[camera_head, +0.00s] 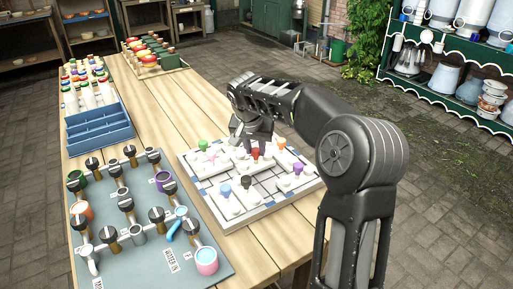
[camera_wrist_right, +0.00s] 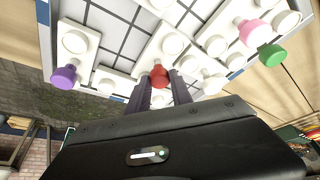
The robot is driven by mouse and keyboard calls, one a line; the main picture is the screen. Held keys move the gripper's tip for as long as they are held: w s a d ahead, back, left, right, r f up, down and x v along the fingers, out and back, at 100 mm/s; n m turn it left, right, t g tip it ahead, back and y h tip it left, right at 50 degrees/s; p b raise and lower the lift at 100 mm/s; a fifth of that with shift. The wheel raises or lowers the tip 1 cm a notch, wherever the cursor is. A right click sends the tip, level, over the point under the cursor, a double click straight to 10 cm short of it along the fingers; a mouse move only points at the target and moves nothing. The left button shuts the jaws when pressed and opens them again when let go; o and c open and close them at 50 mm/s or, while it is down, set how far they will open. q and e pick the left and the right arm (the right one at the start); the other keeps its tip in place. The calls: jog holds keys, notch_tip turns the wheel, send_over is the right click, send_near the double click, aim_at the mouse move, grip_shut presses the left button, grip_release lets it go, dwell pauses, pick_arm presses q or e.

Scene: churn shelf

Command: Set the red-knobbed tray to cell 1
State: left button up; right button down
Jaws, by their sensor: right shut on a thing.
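The sliding-tray board (camera_head: 235,217) lies on the wooden table, with white trays bearing coloured knobs in a grid. My right gripper (camera_head: 254,146) is over its middle, fingers pointing down. In the right wrist view the red knob (camera_wrist_right: 159,75) sits between the two fingertips (camera_wrist_right: 159,84), which are shut on it. The red knob also shows in the head view (camera_head: 255,153), just below the gripper. Its tray is partly hidden by the gripper, and I cannot read any cell number. My left gripper is not in view.
Nearby knobs are green (camera_head: 203,144), pink (camera_wrist_right: 252,32), blue (camera_head: 225,189) and purple (camera_head: 298,168). A grey pipe-and-valve panel (camera_head: 140,255) lies to the left, with a blue bin (camera_head: 98,130) behind it. The table's far middle is clear.

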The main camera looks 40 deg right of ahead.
jog(key=a+b, duration=0.1)
jog(key=a, duration=0.3)
jog(key=w+a, duration=0.1)
jog(key=a, duration=0.2)
jog(key=a+b, duration=0.1)
jog(key=a, duration=0.3)
jog(key=shift+w+a+b, duration=0.2)
jog(key=shift+a+b, duration=0.1)
jog(key=shift+b, duration=0.05)
jog(key=shift+a, duration=0.2)
jog(key=c, duration=1.1)
grip_release()
jog(key=shift+c, duration=0.2)
jog(key=shift+r, duration=0.1)
jog(key=v, duration=0.7)
jog(key=shift+a+r, duration=0.2)
jog(key=shift+r, duration=0.05)
jog(key=shift+s, duration=0.15)
